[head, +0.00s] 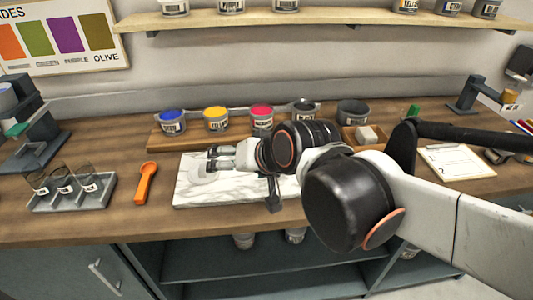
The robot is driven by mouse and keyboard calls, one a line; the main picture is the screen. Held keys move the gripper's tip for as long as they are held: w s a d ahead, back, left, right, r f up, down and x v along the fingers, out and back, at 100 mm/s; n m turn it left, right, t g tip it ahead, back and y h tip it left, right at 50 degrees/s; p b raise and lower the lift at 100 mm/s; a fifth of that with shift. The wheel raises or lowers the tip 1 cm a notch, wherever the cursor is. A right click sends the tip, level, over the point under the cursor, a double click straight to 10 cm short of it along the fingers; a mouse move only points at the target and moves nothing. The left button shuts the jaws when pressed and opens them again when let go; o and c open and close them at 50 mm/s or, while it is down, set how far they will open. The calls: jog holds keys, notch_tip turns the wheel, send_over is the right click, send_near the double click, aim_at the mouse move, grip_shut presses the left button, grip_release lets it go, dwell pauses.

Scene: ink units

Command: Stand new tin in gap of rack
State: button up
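The wooden rack (160,141) stands along the back of the worktop. It holds a blue tin (172,123), a yellow tin (216,119), a pink-red tin (262,118) and, farther right, a dark-topped tin (304,110). My arm hides part of the rack's right side, and I cannot make out a clear gap there. My gripper (210,160) points left, low over a white marbled slab (190,199). A pale round shape (203,173) lies by its fingertips; I cannot tell whether they touch it. Which tin is the new one is unclear.
A dark round tub (352,112) and a small wooden box (367,136) stand right of the rack. An orange spoon (145,183) and a grey tray of small glasses (70,196) lie left. Tins line the upper shelf (330,18); two tins (243,240) (295,235) stand below the worktop.

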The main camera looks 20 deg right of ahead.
jog(key=s+d+f+n+g+h, duration=0.2)
jog(key=s+d, duration=0.3)
jog(key=s, duration=0.3)
jog(key=shift+s+f+n, duration=0.2)
jog(key=shift+f+n, duration=0.25)
jog(key=shift+n, duration=0.35)
jog(key=shift+a, duration=0.1)
